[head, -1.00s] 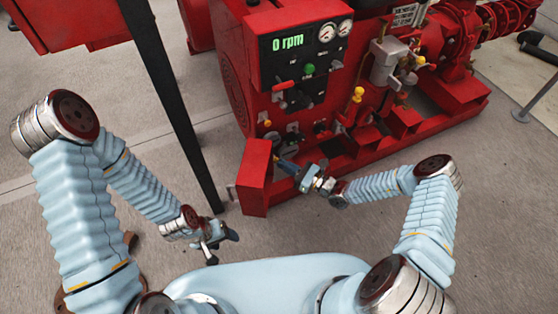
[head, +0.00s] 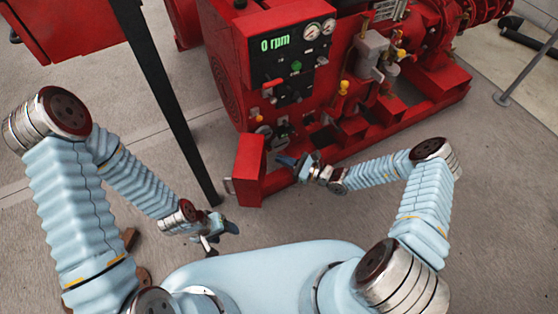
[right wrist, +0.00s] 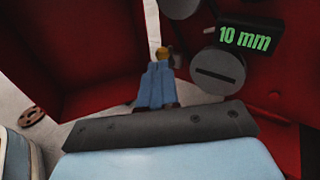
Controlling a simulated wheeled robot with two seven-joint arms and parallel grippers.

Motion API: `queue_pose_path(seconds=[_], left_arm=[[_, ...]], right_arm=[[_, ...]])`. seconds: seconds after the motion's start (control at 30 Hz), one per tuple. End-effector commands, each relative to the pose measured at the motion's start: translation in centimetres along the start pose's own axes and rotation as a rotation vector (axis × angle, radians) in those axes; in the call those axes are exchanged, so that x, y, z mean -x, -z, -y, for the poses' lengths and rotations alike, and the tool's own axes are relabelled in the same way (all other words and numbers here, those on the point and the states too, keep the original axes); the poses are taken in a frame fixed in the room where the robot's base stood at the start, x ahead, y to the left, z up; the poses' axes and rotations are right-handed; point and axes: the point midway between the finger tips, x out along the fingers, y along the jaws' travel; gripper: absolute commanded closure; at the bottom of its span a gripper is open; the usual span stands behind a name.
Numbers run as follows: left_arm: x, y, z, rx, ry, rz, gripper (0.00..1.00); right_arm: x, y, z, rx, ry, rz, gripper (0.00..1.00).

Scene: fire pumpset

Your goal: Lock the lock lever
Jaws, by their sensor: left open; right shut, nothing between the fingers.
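My right gripper (head: 283,160) is shut and empty beside the open red door (head: 249,172) at the lower front of the pumpset. In the right wrist view its blue fingers (right wrist: 157,88) are together. A small yellow-tipped part (right wrist: 162,53) shows just beyond them; I cannot tell whether they touch or whether it is the lock lever. My left gripper (head: 222,232) is open and empty, low and left of the door.
The control panel (head: 290,65) reads 0 rpm and carries a red-handled lever (head: 273,84). A black post (head: 165,90) stands between my left arm and the pumpset. The red base rail (head: 385,125) runs to the right.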

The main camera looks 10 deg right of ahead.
Motion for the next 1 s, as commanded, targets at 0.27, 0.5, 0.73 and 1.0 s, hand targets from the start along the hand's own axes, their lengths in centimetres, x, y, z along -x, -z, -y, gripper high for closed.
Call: queue_pose_path(seconds=[0.27, 0.5, 0.73, 1.0], left_arm=[[-0.4, 0.0, 0.2, 0.001, 0.001, -0.001, 0.39], [-0.5, 0.0, 0.3, 0.002, 0.002, -0.001, 0.39], [-0.5, 0.1, 0.3, 0.002, 0.002, -0.002, 0.39], [-0.5, 0.1, 0.3, 0.002, 0.002, -0.002, 0.39]], right_arm=[[6.3, 0.0, 0.2, -0.001, 0.001, -0.002, 1.00], [9.7, 0.0, 0.2, 0.000, 0.000, -0.002, 1.00], [10.4, -0.1, 0.2, -0.001, -0.001, 0.000, 1.00], [10.4, -0.1, 0.2, -0.001, -0.001, -0.001, 1.00]])
